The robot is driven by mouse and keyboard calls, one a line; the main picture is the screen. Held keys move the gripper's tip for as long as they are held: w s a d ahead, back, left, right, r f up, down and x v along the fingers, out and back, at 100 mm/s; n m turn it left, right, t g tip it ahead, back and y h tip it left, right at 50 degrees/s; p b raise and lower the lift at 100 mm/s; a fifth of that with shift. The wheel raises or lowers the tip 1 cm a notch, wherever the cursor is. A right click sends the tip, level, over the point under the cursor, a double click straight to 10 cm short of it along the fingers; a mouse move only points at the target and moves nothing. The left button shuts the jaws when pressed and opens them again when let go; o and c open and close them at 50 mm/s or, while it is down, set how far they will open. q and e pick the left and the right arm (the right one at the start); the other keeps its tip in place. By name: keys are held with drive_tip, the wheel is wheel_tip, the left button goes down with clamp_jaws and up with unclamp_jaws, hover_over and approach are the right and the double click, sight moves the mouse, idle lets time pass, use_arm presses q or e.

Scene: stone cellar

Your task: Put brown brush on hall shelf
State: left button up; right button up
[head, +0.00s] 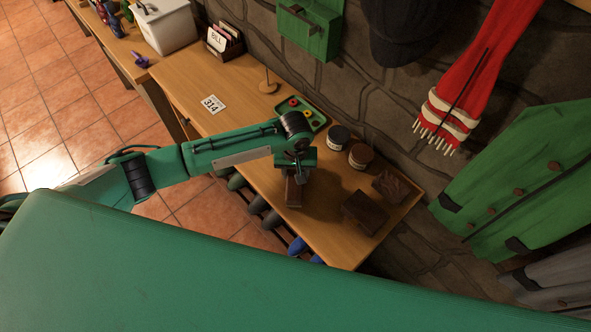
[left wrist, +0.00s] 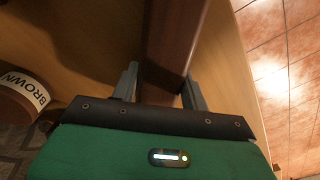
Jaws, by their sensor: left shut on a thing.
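A brown brush (head: 293,193), a long reddish-brown block, is between the jaws of my left gripper (head: 297,176). In the left wrist view the brush (left wrist: 176,40) runs away from the camera between the two grey fingers (left wrist: 160,88). The brush is over the front part of a wooden shelf top (head: 325,232); I cannot tell whether it touches the wood. Two dark brown blocks, perhaps brushes, lie at the shelf's right end, one at the back (head: 390,186) and one nearer the front (head: 364,211). My right gripper is not in view.
A dark tin (head: 338,137) and a brown tin (head: 361,156) stand behind my left gripper. A tray with coloured pieces (head: 303,112) and a 314 card (head: 213,104) lie further left. Shoes (head: 272,219) are below the front edge. Coats hang on the right wall.

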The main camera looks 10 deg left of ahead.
sight(296, 172)
use_arm(q)
drive_tip(key=o, duration=1)
drive_tip(key=shift+f, duration=0.1)
drive_tip(key=shift+o, duration=0.2)
wheel_tip(296, 172, up, 12)
drive_tip(key=b, duration=0.2)
